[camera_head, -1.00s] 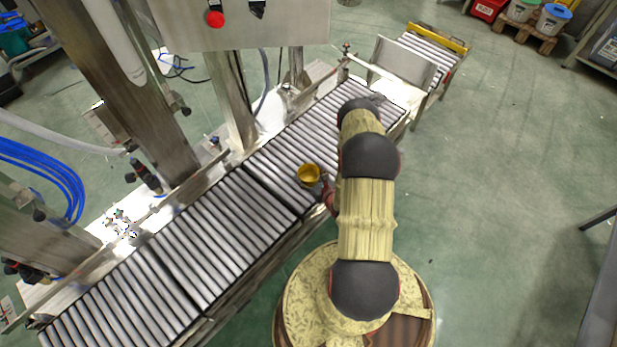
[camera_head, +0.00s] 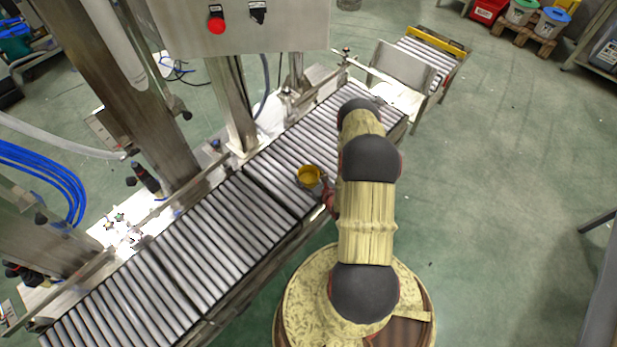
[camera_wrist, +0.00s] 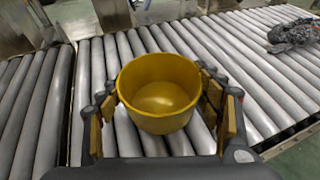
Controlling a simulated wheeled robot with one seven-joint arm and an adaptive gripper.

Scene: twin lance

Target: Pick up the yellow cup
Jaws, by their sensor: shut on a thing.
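The yellow cup (camera_head: 309,175) is over the roller conveyor (camera_head: 215,235), near its right edge in the head view. In the wrist view the cup (camera_wrist: 160,92) is upright and looks empty, with its open top facing the camera. My gripper (camera_head: 322,184) is mostly hidden by my arm in the head view. In the wrist view my gripper (camera_wrist: 162,112) has its fingers on both sides of the cup, shut on it. I cannot tell whether the cup's base touches the rollers.
A crumpled grey thing (camera_wrist: 292,35) lies on the rollers at the right in the wrist view. Steel posts and a panel with a red button (camera_head: 216,20) stand on the conveyor's far side. The rollers left of the cup are bare. Green floor is open to the right.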

